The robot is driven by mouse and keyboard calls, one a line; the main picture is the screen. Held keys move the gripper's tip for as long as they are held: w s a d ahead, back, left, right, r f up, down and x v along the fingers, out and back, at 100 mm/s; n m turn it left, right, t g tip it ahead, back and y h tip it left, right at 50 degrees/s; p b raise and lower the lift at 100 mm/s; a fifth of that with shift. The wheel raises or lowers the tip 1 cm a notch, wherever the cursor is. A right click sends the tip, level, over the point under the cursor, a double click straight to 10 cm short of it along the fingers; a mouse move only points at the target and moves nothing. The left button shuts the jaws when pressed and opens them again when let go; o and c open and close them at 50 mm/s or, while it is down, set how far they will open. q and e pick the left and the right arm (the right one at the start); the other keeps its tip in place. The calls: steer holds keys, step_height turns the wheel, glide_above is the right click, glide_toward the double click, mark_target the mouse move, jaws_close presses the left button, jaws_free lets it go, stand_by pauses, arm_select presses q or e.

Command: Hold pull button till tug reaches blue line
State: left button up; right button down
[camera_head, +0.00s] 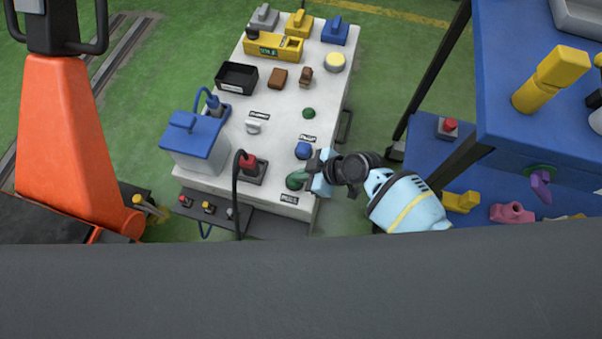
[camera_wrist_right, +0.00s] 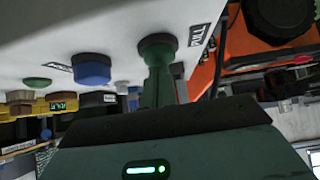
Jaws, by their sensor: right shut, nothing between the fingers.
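The pull button (camera_head: 293,183) is a dark green round cap at the near right corner of the white console top (camera_head: 280,125), beside a PULL label (camera_head: 289,198). My right gripper (camera_head: 301,177) reaches it from the right and partly hides it. In the right wrist view, the shut green fingers (camera_wrist_right: 157,70) meet the dark button (camera_wrist_right: 156,44), with the PULL label (camera_wrist_right: 199,35) beside it. The fingertips appear to touch the cap; how far it is pressed cannot be told. I see no tug, no blue line and no left gripper.
A blue button (camera_head: 303,150) and a smaller green button (camera_head: 309,113) sit behind the pull button. An orange truck (camera_head: 68,135) stands at left, near floor rails (camera_head: 122,50). A blue shelf table (camera_head: 500,120) is at right.

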steer(key=shift+s+d+f, duration=0.3)
steer(key=shift+s+f, duration=0.3)
steer(key=shift+f, duration=0.15)
steer(key=v, duration=0.2)
steer(key=p+v, duration=0.1)
steer(key=v, duration=0.1)
steer(key=w+v, duration=0.1)
steer(key=v, duration=0.1)
steer(key=shift+r+p, duration=0.35)
steer(key=shift+r, duration=0.3)
steer(key=shift+s+d+r, duration=0.15)
steer(key=shift+d+r, duration=0.25)
steer(key=shift+r, duration=0.25)
